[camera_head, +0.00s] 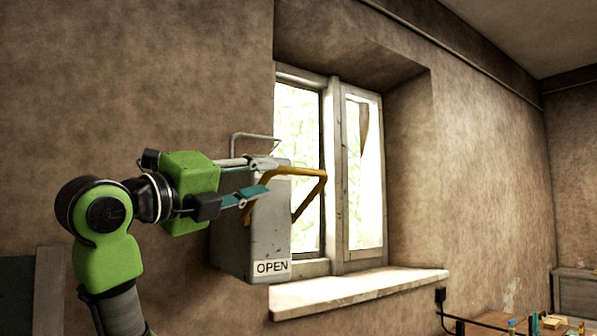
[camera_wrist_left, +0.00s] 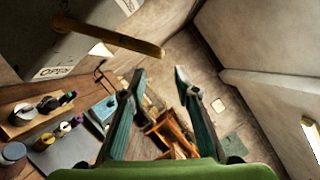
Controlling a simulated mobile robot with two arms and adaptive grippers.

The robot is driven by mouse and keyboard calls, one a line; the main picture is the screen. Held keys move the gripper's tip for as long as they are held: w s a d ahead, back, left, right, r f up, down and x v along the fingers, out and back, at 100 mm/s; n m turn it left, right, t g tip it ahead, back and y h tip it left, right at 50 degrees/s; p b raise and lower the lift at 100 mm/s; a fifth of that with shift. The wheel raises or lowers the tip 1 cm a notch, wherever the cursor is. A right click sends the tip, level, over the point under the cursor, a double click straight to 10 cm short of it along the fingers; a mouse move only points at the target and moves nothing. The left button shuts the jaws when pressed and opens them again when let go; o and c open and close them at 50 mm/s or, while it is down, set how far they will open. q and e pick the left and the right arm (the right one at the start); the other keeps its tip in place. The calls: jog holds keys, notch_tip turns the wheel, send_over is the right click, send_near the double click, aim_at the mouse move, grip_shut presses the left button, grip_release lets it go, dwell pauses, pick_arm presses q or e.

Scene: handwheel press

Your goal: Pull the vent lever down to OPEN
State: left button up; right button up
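A grey metal box (camera_head: 262,235) is fixed to the wall beside the window, with an OPEN label (camera_head: 272,267) at its bottom. Contact cannot be told. My right gripper is out of view.
A grey wire loop (camera_head: 254,136) rises at the box's top. The window (camera_head: 362,170) and its pale sill (camera_head: 360,290) lie right of the box. A bench with tools (camera_wrist_left: 45,125) stands below. The wall right of the window is bare.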

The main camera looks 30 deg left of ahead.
aim_at(292, 174)
pick_arm(q)
jog(key=w, duration=0.1)
jog(key=w+d+r+p, duration=0.1)
jog(key=w, duration=0.1)
jog(key=shift+w+r, duration=0.1)
jog(key=shift+r, duration=0.05)
jog(key=shift+p+x, duration=0.55)
jog(key=shift+x, duration=0.65)
jog(key=w, duration=0.2)
jog(key=w+p, duration=0.1)
jog(key=shift+w+a, duration=0.35)
jog(key=shift+p+x, duration=0.45)
jog(key=shift+x, duration=0.5)
jog(key=shift+w+d+r, duration=0.15)
jog(key=shift+d, duration=0.05)
jog(key=shift+w+a, duration=0.1)
jog(key=shift+w, duration=0.2)
jog(key=shift+s, duration=0.1)
grip_shut()
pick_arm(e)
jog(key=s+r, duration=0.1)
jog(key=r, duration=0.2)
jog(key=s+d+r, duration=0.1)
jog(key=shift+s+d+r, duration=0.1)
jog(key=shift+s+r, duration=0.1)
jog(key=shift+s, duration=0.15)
